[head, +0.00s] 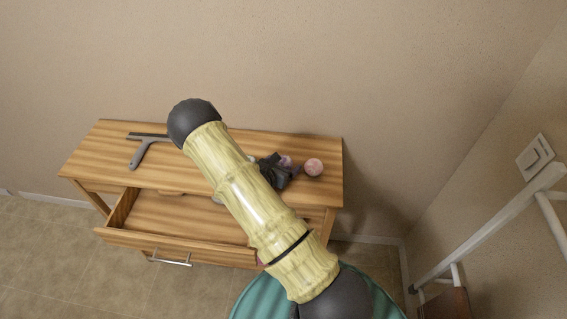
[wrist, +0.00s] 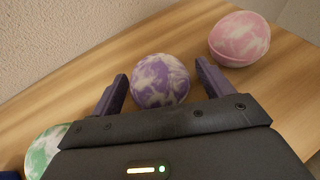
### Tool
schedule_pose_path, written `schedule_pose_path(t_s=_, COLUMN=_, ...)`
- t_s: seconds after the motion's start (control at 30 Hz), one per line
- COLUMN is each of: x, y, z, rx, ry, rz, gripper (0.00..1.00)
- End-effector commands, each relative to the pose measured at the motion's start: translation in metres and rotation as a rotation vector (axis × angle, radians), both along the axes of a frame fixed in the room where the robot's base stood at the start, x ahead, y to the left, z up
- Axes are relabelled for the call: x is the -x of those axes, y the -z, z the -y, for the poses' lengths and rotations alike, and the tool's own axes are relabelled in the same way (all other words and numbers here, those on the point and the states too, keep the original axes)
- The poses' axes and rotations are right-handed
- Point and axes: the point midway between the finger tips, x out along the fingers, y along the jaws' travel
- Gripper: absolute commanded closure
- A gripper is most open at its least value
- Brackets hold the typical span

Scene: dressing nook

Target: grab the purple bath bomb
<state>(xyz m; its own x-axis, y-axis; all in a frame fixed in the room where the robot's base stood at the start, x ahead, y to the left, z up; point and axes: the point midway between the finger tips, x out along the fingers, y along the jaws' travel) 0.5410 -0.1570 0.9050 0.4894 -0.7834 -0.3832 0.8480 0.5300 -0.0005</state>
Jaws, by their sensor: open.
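The purple bath bomb (wrist: 160,80), a ball marbled purple and white, rests on the wooden table top. My gripper is open and holds nothing. In the head view my gripper (head: 281,170) is over the right part of the table, and the purple bath bomb (head: 287,161) is mostly hidden behind it.
A pink bath bomb (wrist: 240,38) sits close to the right finger. A green and white bath bomb (wrist: 45,150) is at the lower left. A squeegee (head: 146,147) lies on the left of the table (head: 110,150). An open drawer (head: 180,215) juts out in front.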

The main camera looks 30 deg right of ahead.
Motion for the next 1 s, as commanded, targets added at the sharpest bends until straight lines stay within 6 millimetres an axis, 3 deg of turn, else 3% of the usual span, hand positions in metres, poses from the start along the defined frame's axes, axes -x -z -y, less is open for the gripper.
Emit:
schedule_pose_path(t_s=0.23, x=0.0, y=0.0, z=0.0, rx=0.0, ry=0.0, rz=0.0, gripper=0.21)
schedule_pose_path(t_s=0.5, x=0.0, y=0.0, z=0.0, rx=0.0, ry=0.0, rz=0.0, gripper=0.72)
schedule_pose_path(t_s=0.83, x=0.0, y=-0.003, z=0.0, rx=0.0, ry=0.0, rz=0.001, gripper=0.72)
schedule_pose_path(t_s=1.0, x=-0.001, y=-0.016, z=-0.001, rx=0.0, ry=0.0, rz=0.005, gripper=0.72)
